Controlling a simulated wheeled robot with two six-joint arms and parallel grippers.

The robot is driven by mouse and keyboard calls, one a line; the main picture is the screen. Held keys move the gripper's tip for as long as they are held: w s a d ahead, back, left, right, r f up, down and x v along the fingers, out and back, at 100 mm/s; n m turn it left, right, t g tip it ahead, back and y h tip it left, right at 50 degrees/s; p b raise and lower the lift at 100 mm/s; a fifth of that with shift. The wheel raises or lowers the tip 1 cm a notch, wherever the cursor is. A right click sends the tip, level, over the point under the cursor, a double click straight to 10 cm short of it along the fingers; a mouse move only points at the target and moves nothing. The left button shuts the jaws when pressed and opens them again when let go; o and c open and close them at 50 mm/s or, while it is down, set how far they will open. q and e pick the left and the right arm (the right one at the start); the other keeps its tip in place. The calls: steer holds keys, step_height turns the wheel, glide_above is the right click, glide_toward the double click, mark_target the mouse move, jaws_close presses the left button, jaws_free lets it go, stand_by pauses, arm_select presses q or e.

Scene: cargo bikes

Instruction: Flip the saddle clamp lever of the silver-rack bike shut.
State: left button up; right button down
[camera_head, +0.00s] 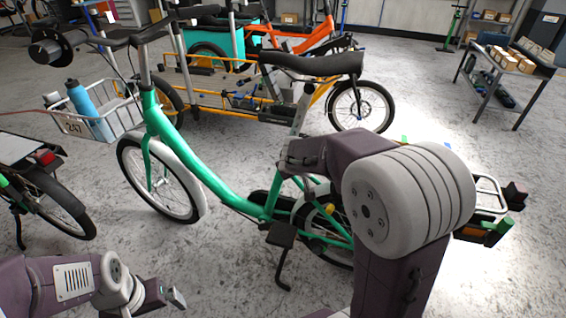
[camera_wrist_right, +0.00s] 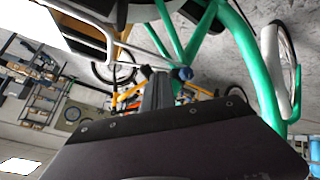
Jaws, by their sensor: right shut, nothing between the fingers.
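The green bike (camera_head: 190,170) stands across the middle of the head view, with a silver tube rack (camera_head: 490,195) at its rear. Its black saddle (camera_head: 311,65) sits on a silver seat post (camera_head: 301,108). My right arm covers the foot of the post, so the clamp lever is not clear there. In the right wrist view my right gripper (camera_wrist_right: 159,88) is shut and empty. Its tips are close to a small blue-ended part (camera_wrist_right: 183,73), perhaps the lever; contact cannot be told. My left gripper (camera_head: 175,298) is low at the left, away from the bike; its opening is unclear.
A front basket (camera_head: 95,120) holds a blue bottle (camera_head: 85,105). Another bike (camera_head: 45,195) stands at the left edge. An orange-framed cargo bike (camera_head: 345,90) is behind. A grey cart with boxes (camera_head: 505,80) is at the right. The floor in front of the green bike is free.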

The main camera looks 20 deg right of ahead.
arm_select(q)
steer(key=shift+s+f, duration=0.2)
steer(key=shift+s, duration=0.35)
arm_select(e)
steer(key=d+n, duration=0.1)
steer(key=w+d+n+t+y, duration=0.1)
steer(key=n, duration=0.1)
steer(key=shift+d+y, duration=0.1)
steer(key=shift+y, duration=0.2)
